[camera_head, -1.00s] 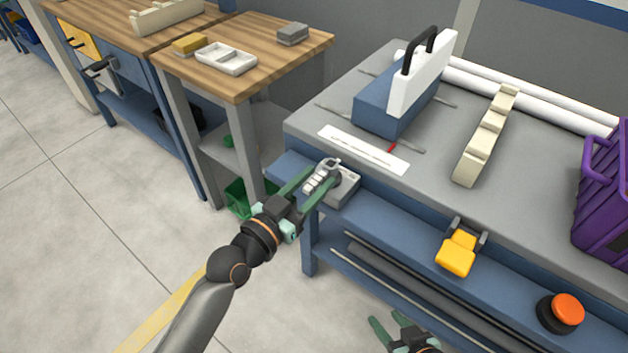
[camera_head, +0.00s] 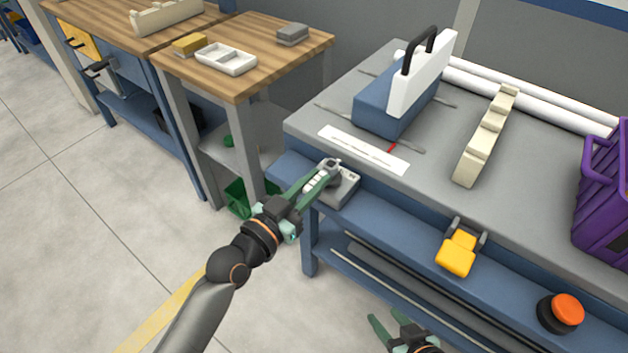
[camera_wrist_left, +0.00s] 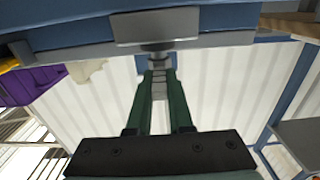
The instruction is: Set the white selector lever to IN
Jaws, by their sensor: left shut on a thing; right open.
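The selector lever (camera_head: 317,181) is a pale, ribbed handle on a grey selector box (camera_head: 346,186) at the front left of the workbench. My left gripper (camera_head: 322,178) is shut on the lever, one green finger on each side. In the left wrist view, the ribbed lever (camera_wrist_left: 159,84) shows between the fingers, below the box's grey plate (camera_wrist_left: 155,26). The IN marking cannot be read, so I cannot tell the lever's setting. My right gripper (camera_head: 390,332) is open and empty at the bottom edge, in front of the bench.
The bench top (camera_head: 300,123) holds a blue and white machine (camera_head: 385,107), a cream stepped rack (camera_head: 485,137) and a purple crate (camera_head: 600,205). A yellow pedal-like part (camera_head: 457,254) and an orange button (camera_head: 567,309) are on the bench front. The floor at left is clear.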

